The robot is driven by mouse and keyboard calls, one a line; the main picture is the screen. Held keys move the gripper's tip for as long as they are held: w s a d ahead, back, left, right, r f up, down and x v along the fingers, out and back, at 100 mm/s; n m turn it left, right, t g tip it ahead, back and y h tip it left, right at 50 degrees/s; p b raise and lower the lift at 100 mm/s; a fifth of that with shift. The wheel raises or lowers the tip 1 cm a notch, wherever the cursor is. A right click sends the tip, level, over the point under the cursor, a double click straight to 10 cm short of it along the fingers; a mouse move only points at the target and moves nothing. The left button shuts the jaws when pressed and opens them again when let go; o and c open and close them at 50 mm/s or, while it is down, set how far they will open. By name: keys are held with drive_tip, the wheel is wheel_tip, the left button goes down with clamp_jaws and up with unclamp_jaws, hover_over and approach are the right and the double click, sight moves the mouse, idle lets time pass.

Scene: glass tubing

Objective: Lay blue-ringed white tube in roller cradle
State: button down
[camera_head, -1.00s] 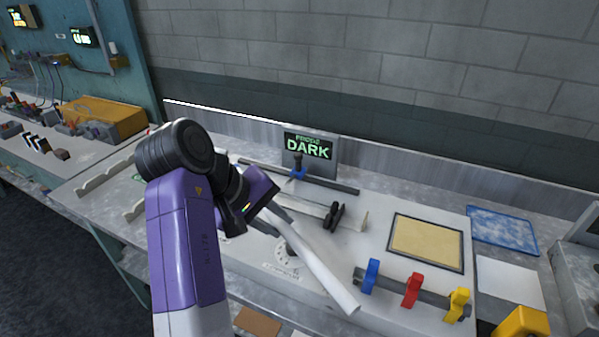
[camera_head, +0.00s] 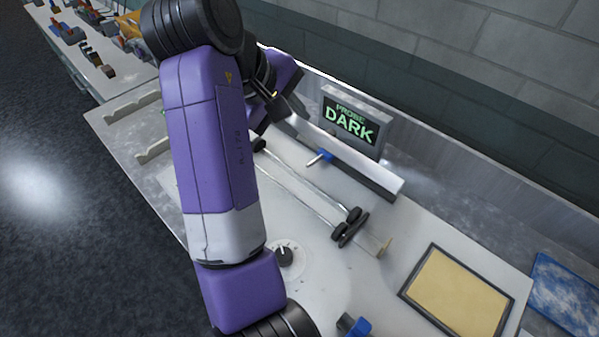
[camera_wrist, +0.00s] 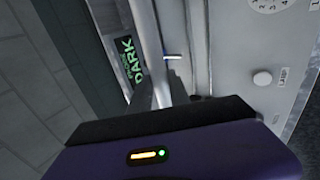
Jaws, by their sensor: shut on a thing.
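My gripper (camera_head: 284,108) is shut on a white tube (camera_head: 372,171). The tube slants down to the right in the head view, in front of the PROBE DARK display. In the wrist view the tube (camera_wrist: 150,35) runs away from my gripper (camera_wrist: 160,95). I cannot make out a blue ring on it. The roller cradle (camera_head: 376,243) lies nearer than the tube, a long pale channel with black rollers (camera_head: 349,226) at the right and another roller (camera_head: 260,145) at the left. The tube is apart from these rollers. My arm covers part of the cradle's left side.
The PROBE DARK display (camera_head: 351,122) stands close behind the tube. A blue fitting (camera_head: 320,157) with a pale tip sits between tube and cradle. A dial (camera_head: 285,256) is in front, and a tan framed pad (camera_head: 457,292) lies to the right.

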wheel_tip(320, 180, down, 17)
drive_tip(key=shift+r+p, duration=0.2)
drive_tip(key=shift+p, duration=0.7)
drive_tip(key=c, duration=1.2)
unclamp_jaws()
drive_tip(key=shift+f, duration=0.1)
drive_tip(key=shift+c, duration=0.2)
drive_tip(key=b+v, duration=0.2)
drive_tip(key=v, duration=1)
